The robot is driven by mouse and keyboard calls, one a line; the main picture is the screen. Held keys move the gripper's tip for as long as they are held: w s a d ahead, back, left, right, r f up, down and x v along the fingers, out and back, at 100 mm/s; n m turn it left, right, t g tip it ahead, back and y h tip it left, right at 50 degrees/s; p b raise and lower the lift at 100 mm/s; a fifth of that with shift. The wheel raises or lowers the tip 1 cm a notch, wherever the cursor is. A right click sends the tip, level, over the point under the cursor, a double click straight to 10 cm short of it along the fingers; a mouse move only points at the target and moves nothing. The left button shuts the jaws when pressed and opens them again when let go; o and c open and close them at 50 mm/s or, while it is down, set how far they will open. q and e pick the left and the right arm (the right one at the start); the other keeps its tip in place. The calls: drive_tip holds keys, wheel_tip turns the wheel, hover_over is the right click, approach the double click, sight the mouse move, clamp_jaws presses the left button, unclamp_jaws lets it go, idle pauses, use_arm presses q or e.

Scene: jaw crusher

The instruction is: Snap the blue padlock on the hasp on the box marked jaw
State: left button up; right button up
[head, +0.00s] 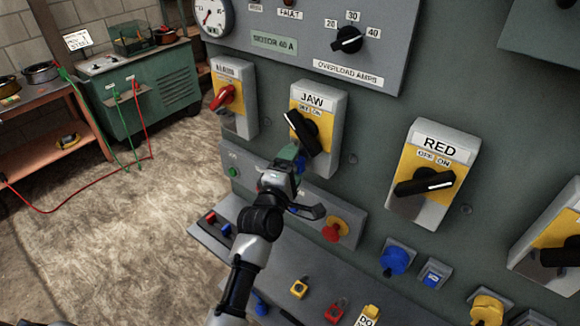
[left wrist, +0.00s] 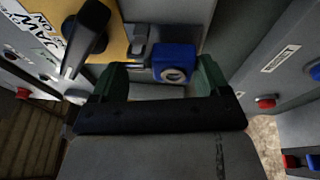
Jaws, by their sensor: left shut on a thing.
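The box marked JAW (head: 313,100) is on the grey panel, with a black rotary handle (head: 303,132) set at a slant on its yellow plate. My left gripper (head: 293,162) is at the box's lower edge. In the left wrist view the blue padlock (left wrist: 174,62) lies between the green fingers (left wrist: 158,82), which are shut on it. The grey hasp (left wrist: 138,44) is right beside the padlock, below the yellow plate. I cannot tell whether the shackle is through the hasp or closed. In the head view the fingers hide most of the padlock. My right gripper is not in view.
The box marked RED (head: 424,180) is to the right, and another yellow-plated box (head: 227,95) is to the left.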

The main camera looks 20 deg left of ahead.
use_arm(q)
drive_tip(key=shift+w+d, duration=0.25)
drive_tip(key=shift+w, duration=0.4)
drive_tip(key=o, duration=1)
drive_tip(key=s+a+p, duration=0.2)
drive_tip(key=s+a, duration=0.1)
drive_tip(key=s, duration=0.5)
drive_tip(key=shift+s+p, duration=0.25)
drive_tip(key=shift+p, duration=0.05)
idle(0.4)
drive_tip(key=shift+f, duration=0.1)
idle(0.3)
